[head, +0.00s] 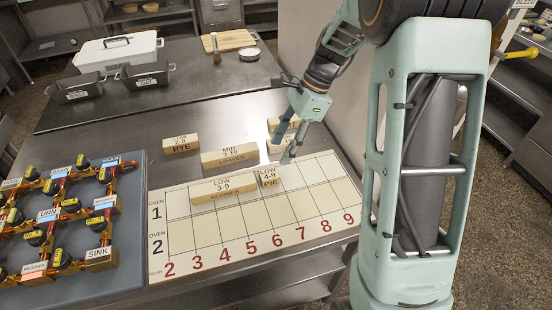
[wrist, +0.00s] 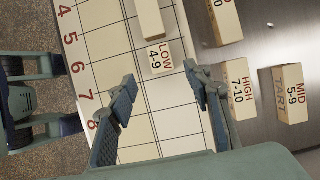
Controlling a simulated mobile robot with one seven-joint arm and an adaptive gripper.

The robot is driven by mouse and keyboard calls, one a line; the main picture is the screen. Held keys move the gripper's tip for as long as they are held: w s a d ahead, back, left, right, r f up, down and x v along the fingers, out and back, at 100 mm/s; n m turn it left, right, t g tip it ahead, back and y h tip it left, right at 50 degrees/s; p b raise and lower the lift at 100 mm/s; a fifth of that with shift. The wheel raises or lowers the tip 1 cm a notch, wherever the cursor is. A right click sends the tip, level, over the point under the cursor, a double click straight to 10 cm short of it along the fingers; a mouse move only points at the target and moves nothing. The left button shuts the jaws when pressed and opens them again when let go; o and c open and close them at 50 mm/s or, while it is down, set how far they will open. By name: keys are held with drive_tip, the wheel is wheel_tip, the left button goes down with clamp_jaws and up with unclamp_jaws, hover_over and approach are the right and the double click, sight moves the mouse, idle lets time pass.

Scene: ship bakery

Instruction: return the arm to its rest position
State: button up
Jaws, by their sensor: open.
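My gripper (head: 290,138) is open and empty above the right part of the oven chart (head: 247,238). In the wrist view, my gripper (wrist: 160,78) shows its two dark fingers spread apart, with bare chart between them. The LOW 4-9 PIE block (head: 269,178) stands on the chart in the oven 1 row. It also shows in the wrist view (wrist: 156,57), just beyond the fingertips and apart from them. The LOW 3-9 SCONES block (head: 224,189) lies left of it. My arm reaches out from the right in the head view.
RYE (head: 181,144) and MID 3-10 LOAVES (head: 229,158) blocks stand behind the chart. HIGH 7-10 (wrist: 238,90) and MID 5-9 TART (wrist: 291,95) blocks stand close beside my gripper. A pipe panel (head: 130,255) is at left. A wall (head: 308,45) rises behind my arm.

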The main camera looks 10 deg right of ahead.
drive_tip(key=shift+v, duration=0.75)
